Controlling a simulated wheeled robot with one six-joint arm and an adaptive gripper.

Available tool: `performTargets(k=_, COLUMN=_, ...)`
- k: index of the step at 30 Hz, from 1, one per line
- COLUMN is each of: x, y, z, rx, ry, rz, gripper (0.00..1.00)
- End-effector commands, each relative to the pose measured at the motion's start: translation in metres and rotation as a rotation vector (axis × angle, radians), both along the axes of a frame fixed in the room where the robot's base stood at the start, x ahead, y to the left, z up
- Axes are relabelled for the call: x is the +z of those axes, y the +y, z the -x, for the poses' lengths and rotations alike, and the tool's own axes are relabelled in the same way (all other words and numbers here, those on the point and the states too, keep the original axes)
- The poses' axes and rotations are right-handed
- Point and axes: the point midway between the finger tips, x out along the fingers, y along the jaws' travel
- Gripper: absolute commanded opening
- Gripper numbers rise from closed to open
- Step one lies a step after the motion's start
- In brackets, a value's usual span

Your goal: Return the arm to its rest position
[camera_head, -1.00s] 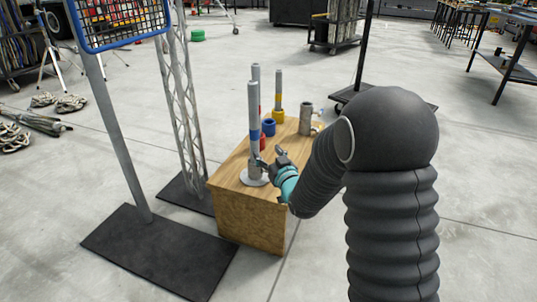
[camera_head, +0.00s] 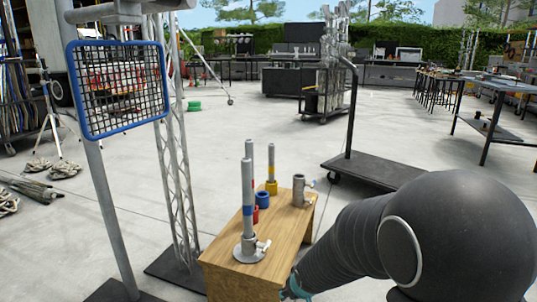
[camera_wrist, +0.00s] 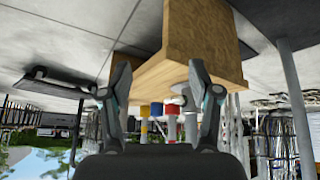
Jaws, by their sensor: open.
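My gripper shows in the wrist view (camera_wrist: 160,95) with its two fingers spread apart and nothing between them. In the head view only a teal part of it (camera_head: 295,288) shows at the bottom, beside the right side of the wooden table; its fingertips are hidden or out of the picture there. My dark ribbed arm reaches in from the lower right. The wooden table (camera_head: 232,285) also shows upside down in the wrist view (camera_wrist: 200,35), beyond the fingers.
On the table also stand a grey-and-yellow post (camera_head: 271,160), a blue ring (camera_head: 263,199) and a grey pipe fitting (camera_head: 298,190). A blue-framed mesh panel (camera_head: 120,88) and a lattice mast (camera_head: 175,160) stand left. A black flatbed cart (camera_head: 375,172) stands behind right. Open floor lies between.

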Motion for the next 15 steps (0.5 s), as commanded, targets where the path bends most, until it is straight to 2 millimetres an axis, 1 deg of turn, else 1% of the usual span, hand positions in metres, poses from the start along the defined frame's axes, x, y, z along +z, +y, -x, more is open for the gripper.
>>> performTargets(k=1, x=0.021, y=-0.009, z=0.018, rx=-0.02, ry=0.043, rz=0.012, gripper=0.63)
performTargets(k=6, x=0.066, y=-0.034, z=0.083, rx=-0.078, ry=0.195, rz=0.039, gripper=0.63)
performTargets(k=12, x=0.121, y=-0.053, z=0.151, rx=-0.134, ry=0.301, rz=0.036, gripper=0.63)
performTargets(k=15, x=0.148, y=-0.06, z=0.182, rx=-0.157, ry=0.325, rz=0.026, gripper=0.63)
